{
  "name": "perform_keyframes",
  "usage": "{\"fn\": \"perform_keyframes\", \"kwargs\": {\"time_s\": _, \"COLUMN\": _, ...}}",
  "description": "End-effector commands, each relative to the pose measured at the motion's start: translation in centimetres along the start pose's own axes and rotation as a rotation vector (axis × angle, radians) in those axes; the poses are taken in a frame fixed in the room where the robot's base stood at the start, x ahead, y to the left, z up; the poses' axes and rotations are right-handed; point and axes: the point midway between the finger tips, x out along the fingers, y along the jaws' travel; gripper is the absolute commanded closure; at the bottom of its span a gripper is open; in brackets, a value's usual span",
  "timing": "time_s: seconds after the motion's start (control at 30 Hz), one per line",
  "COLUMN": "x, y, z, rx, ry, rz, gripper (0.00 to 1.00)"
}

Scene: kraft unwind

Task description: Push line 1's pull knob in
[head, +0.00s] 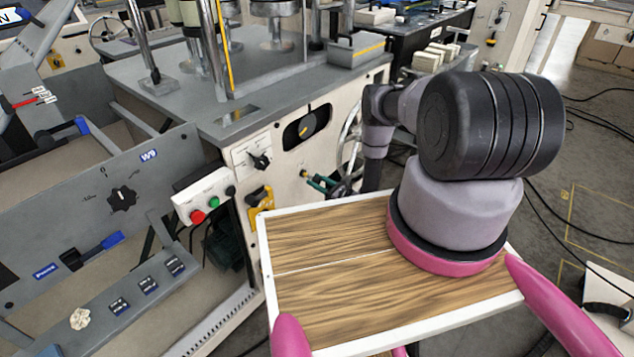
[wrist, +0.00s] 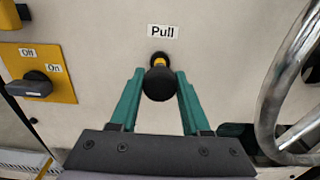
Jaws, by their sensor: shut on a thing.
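The pull knob (wrist: 159,84) is round and black, on a pale machine panel (wrist: 100,45) under a "Pull" label (wrist: 162,31). A yellow part of its stem shows between the knob and the panel, so the knob stands out from the panel. My gripper (wrist: 160,73) has green fingers, one on each side of the knob, shut on it. In the head view my gripper (head: 318,183) is at the front panel of the machine, right of a yellow switch plate (head: 262,200). No line number is readable near the knob.
A metal handwheel (wrist: 285,100) is close on the right of my gripper. An Off/On switch (wrist: 36,86) is on the left. In the head view, a button box (head: 203,195) with red and green buttons juts out at left.

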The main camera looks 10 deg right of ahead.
Motion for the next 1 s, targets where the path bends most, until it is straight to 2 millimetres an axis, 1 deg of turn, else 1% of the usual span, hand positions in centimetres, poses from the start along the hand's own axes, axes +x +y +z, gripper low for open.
{"fn": "perform_keyframes", "kwargs": {"time_s": 0.07, "x": 0.1, "y": -0.1, "z": 0.0, "rx": 0.0, "ry": 0.0, "rz": -0.001, "gripper": 1.0}}
{"fn": "perform_keyframes", "kwargs": {"time_s": 0.1, "x": 0.4, "y": -0.1, "z": 0.0, "rx": -0.001, "ry": -0.001, "rz": -0.001, "gripper": 1.0}}
{"fn": "perform_keyframes", "kwargs": {"time_s": 0.3, "x": 3.1, "y": -0.1, "z": 0.0, "rx": -0.001, "ry": -0.002, "rz": -0.001, "gripper": 1.0}}
{"fn": "perform_keyframes", "kwargs": {"time_s": 0.4, "x": 3.5, "y": -0.1, "z": 0.0, "rx": -0.002, "ry": -0.001, "rz": 0.0, "gripper": 1.0}}
{"fn": "perform_keyframes", "kwargs": {"time_s": 0.6, "x": 3.6, "y": -0.1, "z": 0.1, "rx": -0.003, "ry": -0.002, "rz": 0.0, "gripper": 1.0}}
{"fn": "perform_keyframes", "kwargs": {"time_s": 0.63, "x": 3.6, "y": -0.1, "z": 0.1, "rx": -0.003, "ry": -0.003, "rz": 0.0, "gripper": 0.45}}
{"fn": "perform_keyframes", "kwargs": {"time_s": 0.67, "x": 3.6, "y": -0.1, "z": 0.1, "rx": -0.003, "ry": -0.003, "rz": 0.0, "gripper": 0.34}}
{"fn": "perform_keyframes", "kwargs": {"time_s": 0.7, "x": 3.6, "y": -0.1, "z": 0.1, "rx": -0.003, "ry": -0.003, "rz": 0.0, "gripper": 0.25}}
{"fn": "perform_keyframes", "kwargs": {"time_s": 1.0, "x": 3.4, "y": 0.0, "z": 0.0, "rx": -0.001, "ry": -0.001, "rz": 0.0, "gripper": 0.25}}
